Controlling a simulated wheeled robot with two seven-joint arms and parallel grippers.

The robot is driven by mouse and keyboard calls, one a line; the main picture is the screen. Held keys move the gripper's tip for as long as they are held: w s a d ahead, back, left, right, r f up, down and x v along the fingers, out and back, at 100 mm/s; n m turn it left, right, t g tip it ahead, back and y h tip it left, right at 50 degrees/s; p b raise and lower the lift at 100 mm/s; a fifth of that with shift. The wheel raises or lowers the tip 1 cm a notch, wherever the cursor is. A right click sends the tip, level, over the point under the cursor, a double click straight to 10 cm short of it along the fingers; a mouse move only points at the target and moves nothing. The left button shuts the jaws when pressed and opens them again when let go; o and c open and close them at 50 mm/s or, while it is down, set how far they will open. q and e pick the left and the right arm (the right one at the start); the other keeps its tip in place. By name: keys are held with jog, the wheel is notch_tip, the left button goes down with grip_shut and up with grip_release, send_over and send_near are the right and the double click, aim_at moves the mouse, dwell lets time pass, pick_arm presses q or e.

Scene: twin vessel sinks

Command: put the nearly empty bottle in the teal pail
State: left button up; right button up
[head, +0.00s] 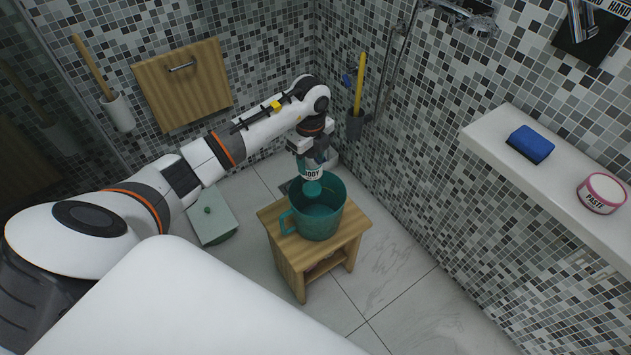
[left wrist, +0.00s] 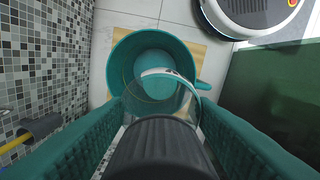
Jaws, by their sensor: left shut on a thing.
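The teal pail (head: 329,228) stands upright on a small wooden stool, with its handle toward the left in the head view. Its open mouth also shows in the left wrist view (left wrist: 117,70). My left gripper (head: 312,158) is shut on a clear bottle (head: 312,172) with a label reading "BODY" and teal at its lower end. The bottle is roughly upright over the pail's mouth; I cannot tell whether its bottom is below the rim. In the left wrist view its dark ridged cap (left wrist: 160,148) is between the teal finger pads. My right gripper is not in view.
The wooden stool (head: 285,257) stands near the tiled wall. A yellow-handled tool (head: 359,85) hangs on that wall. A shelf (head: 485,140) at right holds a blue sponge (head: 530,144) and a paste jar (head: 601,193).

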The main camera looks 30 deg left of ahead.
pick_arm(q)
notch_tip(320, 180, down, 3)
jog(key=shift+f+b, duration=0.2)
jog(key=shift+b, duration=0.95)
jog(key=o, duration=1.4)
jog(key=shift+o, duration=0.2)
notch_tip(320, 180, up, 12)
jog(key=shift+r+p, duration=0.1)
jog(key=shift+p, duration=0.2)
